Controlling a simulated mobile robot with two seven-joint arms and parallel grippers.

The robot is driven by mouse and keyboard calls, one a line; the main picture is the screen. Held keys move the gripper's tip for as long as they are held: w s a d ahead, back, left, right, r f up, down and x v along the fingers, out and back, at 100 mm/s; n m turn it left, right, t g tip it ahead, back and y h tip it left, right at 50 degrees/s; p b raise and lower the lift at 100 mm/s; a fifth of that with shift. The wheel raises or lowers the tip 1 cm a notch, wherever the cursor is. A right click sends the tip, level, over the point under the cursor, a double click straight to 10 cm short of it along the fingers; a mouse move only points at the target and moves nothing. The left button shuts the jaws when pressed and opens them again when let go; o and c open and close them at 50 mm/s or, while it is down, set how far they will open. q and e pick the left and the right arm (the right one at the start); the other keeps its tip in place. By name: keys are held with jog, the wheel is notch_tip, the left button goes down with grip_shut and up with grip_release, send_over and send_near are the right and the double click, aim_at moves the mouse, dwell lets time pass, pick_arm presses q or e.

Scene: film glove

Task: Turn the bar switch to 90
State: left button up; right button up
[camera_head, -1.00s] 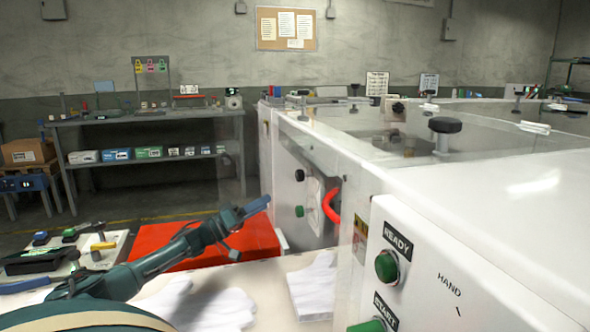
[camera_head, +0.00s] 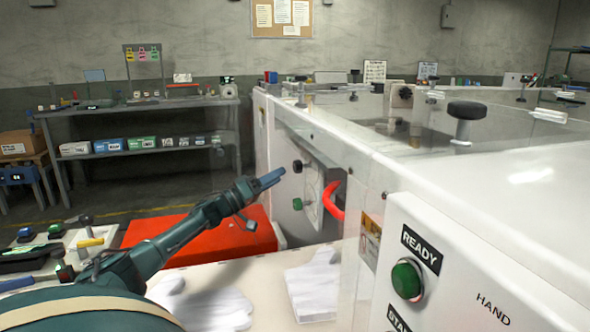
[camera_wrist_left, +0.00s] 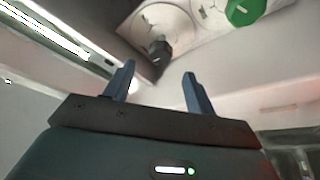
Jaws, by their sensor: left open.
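The black switch knob (camera_head: 298,166) is on the upright panel inside the machine's recess, above a green button (camera_head: 298,203). In the left wrist view the black knob (camera_wrist_left: 158,50) shows near a round pale dial, just beyond my fingers; its angle marks cannot be read. The green button (camera_wrist_left: 243,10) shows at the top right there. My left gripper (camera_head: 270,179) points toward the panel, short of the knob. The wrist view shows its two blue fingers (camera_wrist_left: 159,78) open and apart, with nothing between them. My right gripper is out of view.
A curved red handle (camera_head: 333,202) stands right of the panel. The white machine housing with the READY button (camera_head: 406,279) fills the right. White gloves (camera_head: 312,287) lie on the pale table below my left arm. A red box (camera_head: 252,237) is behind the arm.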

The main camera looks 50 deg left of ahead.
aim_at(294, 167)
pick_arm(q)
jog(key=x, duration=0.5)
jog(key=shift+w+r+b, duration=0.1)
jog(key=shift+w+b, duration=0.1)
jog(key=shift+b, duration=0.1)
jog(key=shift+x, duration=0.95)
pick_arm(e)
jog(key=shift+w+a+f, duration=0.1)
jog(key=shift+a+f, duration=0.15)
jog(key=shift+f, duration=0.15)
pick_arm(q)
jog(key=c, duration=1)
jog(key=shift+o, duration=0.2)
jog(key=m+h+b, duration=0.1)
jog(key=m+b, duration=0.1)
jog(key=m+h+b, duration=0.1)
jog(key=m+b, duration=0.1)
jog(key=b, duration=0.1)
jog(key=shift+f+m, duration=0.25)
jog(key=shift+m, duration=0.05)
jog(key=shift+r+m+h+b, duration=0.2)
jog(key=shift+m+h+b, duration=0.2)
jog(key=shift+m+b, duration=0.3)
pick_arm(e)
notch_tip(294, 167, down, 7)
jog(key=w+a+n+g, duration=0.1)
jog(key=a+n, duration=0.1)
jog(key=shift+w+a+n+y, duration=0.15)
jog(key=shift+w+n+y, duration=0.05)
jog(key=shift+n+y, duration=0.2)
